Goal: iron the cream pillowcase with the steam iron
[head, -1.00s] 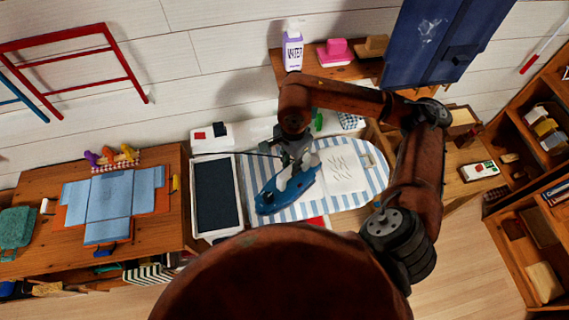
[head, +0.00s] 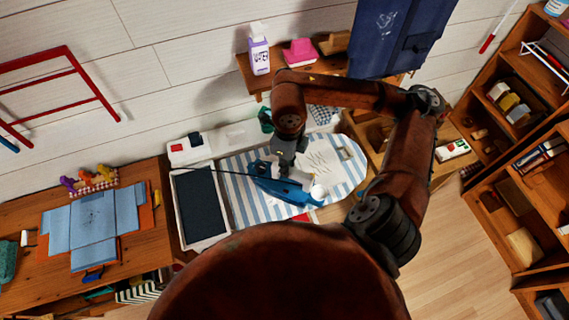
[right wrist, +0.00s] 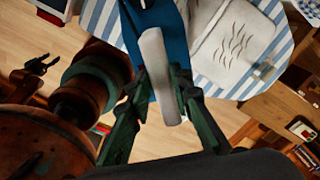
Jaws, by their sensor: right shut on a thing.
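The cream pillowcase (head: 326,158) lies on the blue-and-white striped ironing board (head: 240,196), with several dark wavy crease marks on it. It also shows in the right wrist view (right wrist: 232,42). The blue steam iron (head: 282,189) with its pale handle (right wrist: 157,62) is beside the pillowcase, toward my body. My right gripper (head: 288,163) is shut on the handle, with its green fingers on both sides in the right wrist view (right wrist: 160,88). I cannot tell whether the soleplate touches the board. My left gripper is not in view.
A dark pad in a white tray (head: 226,203) adjoins the board's left end.

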